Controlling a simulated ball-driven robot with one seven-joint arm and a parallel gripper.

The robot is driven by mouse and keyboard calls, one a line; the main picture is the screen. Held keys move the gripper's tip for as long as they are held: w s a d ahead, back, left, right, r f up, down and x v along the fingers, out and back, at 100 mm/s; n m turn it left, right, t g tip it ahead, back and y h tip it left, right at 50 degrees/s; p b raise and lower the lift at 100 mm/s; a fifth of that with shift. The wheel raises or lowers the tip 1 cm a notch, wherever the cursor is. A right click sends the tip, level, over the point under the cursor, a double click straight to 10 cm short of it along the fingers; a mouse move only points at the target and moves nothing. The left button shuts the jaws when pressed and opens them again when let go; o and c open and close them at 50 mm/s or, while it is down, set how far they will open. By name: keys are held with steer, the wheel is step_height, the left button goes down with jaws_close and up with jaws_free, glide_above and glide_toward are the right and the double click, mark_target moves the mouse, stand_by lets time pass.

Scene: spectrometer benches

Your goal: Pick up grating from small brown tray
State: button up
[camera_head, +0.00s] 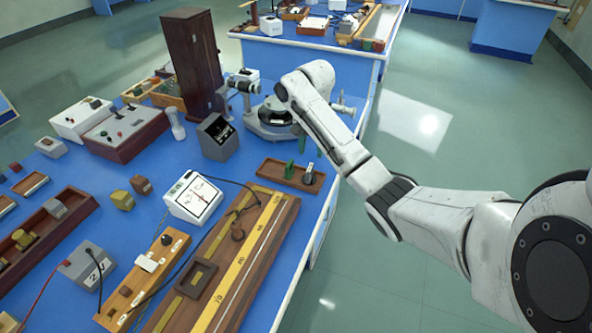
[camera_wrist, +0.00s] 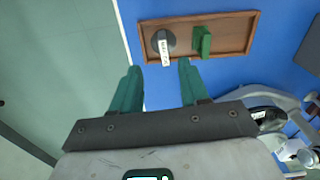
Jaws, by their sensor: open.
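The small brown tray (camera_head: 266,173) lies near the right edge of the blue bench and shows at the top of the wrist view (camera_wrist: 222,18). It holds an upright green piece (camera_head: 289,171), also in the wrist view (camera_wrist: 203,41), and a dark rounded piece with a white label (camera_head: 309,174), left of the green one in the wrist view (camera_wrist: 157,40). I cannot read the label or tell which is the grating. My gripper (camera_wrist: 160,66) has its green fingers apart with nothing between them. Its tips point toward the tray, short of the labelled piece.
A round-based instrument (camera_head: 270,122) stands just behind the tray, close to my arm. A dark grey box (camera_head: 217,137) and a tall brown wooden box (camera_head: 190,55) stand to the left. A long wooden board with a yellow scale (camera_head: 240,270) lies in front. Floor is clear on the right.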

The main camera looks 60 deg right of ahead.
mark_target(310, 168)
steer(key=shift+w+f, duration=0.15)
steer(key=shift+w, duration=0.05)
step_height(310, 168, down, 3)
steer(key=b, duration=0.2)
steer(key=shift+w+f+b, duration=0.1)
steer(key=shift+b, duration=0.3)
steer(key=f, duration=0.7)
steer(key=shift+d+f+p, duration=0.1)
steer(key=shift+d+p, duration=0.3)
steer(key=shift+c, duration=0.3)
jaws_close()
